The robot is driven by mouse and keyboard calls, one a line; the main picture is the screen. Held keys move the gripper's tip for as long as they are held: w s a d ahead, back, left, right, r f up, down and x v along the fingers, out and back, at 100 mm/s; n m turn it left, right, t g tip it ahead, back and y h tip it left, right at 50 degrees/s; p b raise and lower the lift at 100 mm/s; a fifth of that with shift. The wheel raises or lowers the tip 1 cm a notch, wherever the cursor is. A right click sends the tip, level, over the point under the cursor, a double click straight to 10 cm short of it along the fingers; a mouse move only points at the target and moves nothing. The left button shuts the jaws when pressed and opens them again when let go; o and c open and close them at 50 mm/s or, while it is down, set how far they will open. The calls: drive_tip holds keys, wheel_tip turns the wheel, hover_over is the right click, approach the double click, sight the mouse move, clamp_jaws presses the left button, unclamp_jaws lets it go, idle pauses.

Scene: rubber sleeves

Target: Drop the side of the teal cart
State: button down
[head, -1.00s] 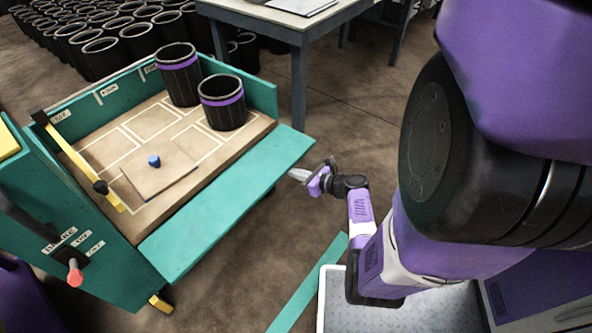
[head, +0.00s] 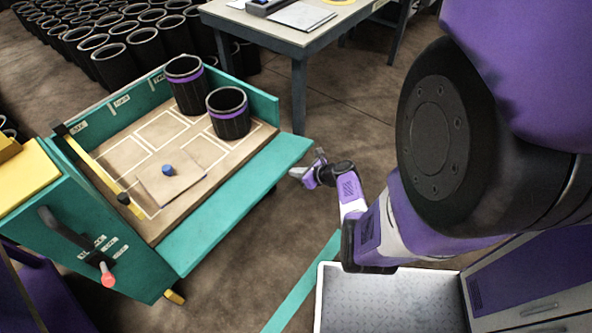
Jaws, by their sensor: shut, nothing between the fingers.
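The teal cart (head: 62,208) stands at the left with a tan deck (head: 160,130) marked in white outlines. Its near side, a teal panel (head: 235,205), runs along the deck's front edge and lies folded outward, sloping away from the deck. A lever with a red knob (head: 107,279) is on the cart's left end, next to small labels. My gripper (head: 297,173) is shut and empty, just right of the panel's right end, with a small gap seeming to separate them.
Two black sleeves with purple bands (head: 186,85) (head: 229,113) stand on the deck, near a flat plate with a blue knob (head: 168,169). A yellow bar with black ends (head: 95,168) crosses the deck's left. A grey table (head: 290,30) and many black sleeves (head: 120,55) are behind.

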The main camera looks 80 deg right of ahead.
idle(0.4)
drive_tip(key=s+a+r, duration=0.2)
drive_tip(key=s+a, duration=0.3)
drive_tip(key=s, duration=0.3)
idle(0.5)
drive_tip(key=shift+d, duration=0.1)
